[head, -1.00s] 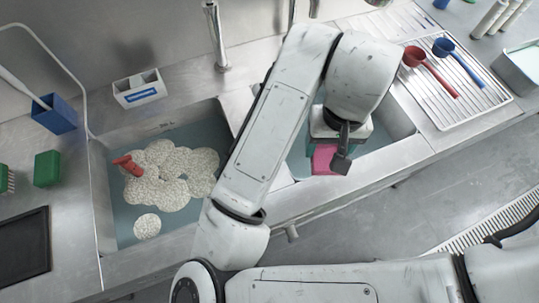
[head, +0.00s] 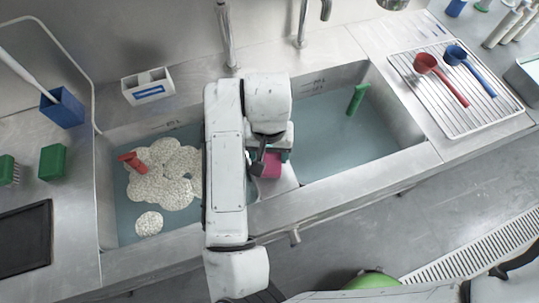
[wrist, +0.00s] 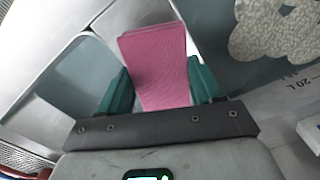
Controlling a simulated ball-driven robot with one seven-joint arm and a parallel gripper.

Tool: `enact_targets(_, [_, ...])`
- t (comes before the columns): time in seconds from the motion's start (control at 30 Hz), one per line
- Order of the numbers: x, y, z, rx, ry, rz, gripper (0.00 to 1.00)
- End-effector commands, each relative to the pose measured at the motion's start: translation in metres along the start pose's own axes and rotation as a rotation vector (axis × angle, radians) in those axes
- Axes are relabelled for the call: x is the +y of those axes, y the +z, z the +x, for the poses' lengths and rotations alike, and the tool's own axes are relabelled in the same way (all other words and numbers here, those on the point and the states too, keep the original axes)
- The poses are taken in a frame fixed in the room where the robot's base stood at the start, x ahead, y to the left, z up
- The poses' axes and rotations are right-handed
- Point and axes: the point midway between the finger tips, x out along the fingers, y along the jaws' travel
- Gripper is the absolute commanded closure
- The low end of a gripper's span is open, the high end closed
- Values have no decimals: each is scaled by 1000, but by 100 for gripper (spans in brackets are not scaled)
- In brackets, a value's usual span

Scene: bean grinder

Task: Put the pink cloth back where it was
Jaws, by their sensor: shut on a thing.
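The pink cloth (head: 267,165) is in my gripper (wrist: 160,88), over the divider between the two sink basins. In the wrist view the folded pink cloth (wrist: 156,55) stands between the two green fingers, which are shut on it. Part of the cloth is hidden by the gripper in the head view. I cannot tell how high it is above the divider.
The left basin (head: 122,215) holds water, foam and a red-handled thing (head: 132,161). The right basin (head: 340,150) holds water and a green-handled thing (head: 356,99). Two taps stand behind. Right of the basins, a rack (head: 440,105) bears red and blue scoops.

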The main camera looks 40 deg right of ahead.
Motion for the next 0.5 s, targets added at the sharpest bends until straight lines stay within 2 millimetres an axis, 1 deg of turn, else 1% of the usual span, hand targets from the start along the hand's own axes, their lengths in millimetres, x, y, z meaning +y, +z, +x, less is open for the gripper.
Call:
enact_targets(0.1, [1,0,18,-2,3,-3,64])
enact_targets(0.2, [2,0,26,0,3,0,64])
enact_targets(0.5, [2,0,29,1,2,0,64])
